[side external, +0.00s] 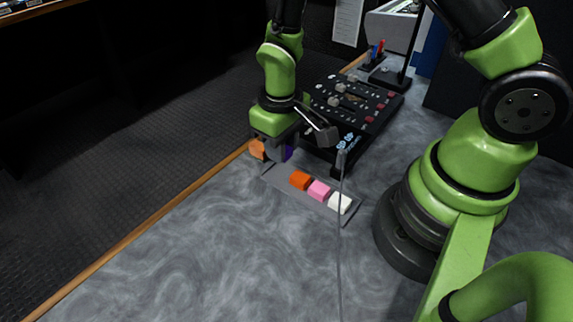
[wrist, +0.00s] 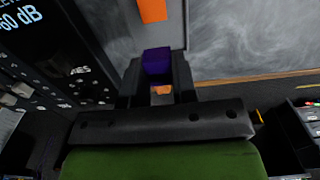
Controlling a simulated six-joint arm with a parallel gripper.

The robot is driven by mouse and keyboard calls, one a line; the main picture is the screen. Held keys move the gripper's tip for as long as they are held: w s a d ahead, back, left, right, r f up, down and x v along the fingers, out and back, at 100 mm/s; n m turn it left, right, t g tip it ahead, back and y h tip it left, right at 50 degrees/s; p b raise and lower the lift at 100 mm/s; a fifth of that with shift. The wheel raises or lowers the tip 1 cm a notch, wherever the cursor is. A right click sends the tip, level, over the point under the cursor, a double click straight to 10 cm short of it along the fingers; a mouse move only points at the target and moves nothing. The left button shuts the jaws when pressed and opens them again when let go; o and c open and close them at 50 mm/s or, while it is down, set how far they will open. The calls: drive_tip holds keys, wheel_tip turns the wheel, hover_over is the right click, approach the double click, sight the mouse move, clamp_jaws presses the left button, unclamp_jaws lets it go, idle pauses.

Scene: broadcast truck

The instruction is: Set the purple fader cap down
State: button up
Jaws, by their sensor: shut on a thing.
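The purple fader cap (wrist: 157,62) is held between the two dark fingers of my gripper (wrist: 157,75) in the wrist view. In the side view only a sliver of the purple cap (side external: 288,153) shows beside my gripper (side external: 278,150), which is low over the far left end of a grey tray (side external: 290,196). Whether the cap touches the tray is hidden.
An orange-red cap (side external: 300,180), a pink cap (side external: 319,190) and a white cap (side external: 340,203) sit in a row in the tray. A black mixing console (side external: 355,105) stands close behind. The front tabletop is clear.

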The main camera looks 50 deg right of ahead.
sight(282, 173)
drive_tip(key=shift+f, duration=2.35)
drive_tip(key=shift+f, duration=0.1)
drive_tip(key=o, duration=0.6)
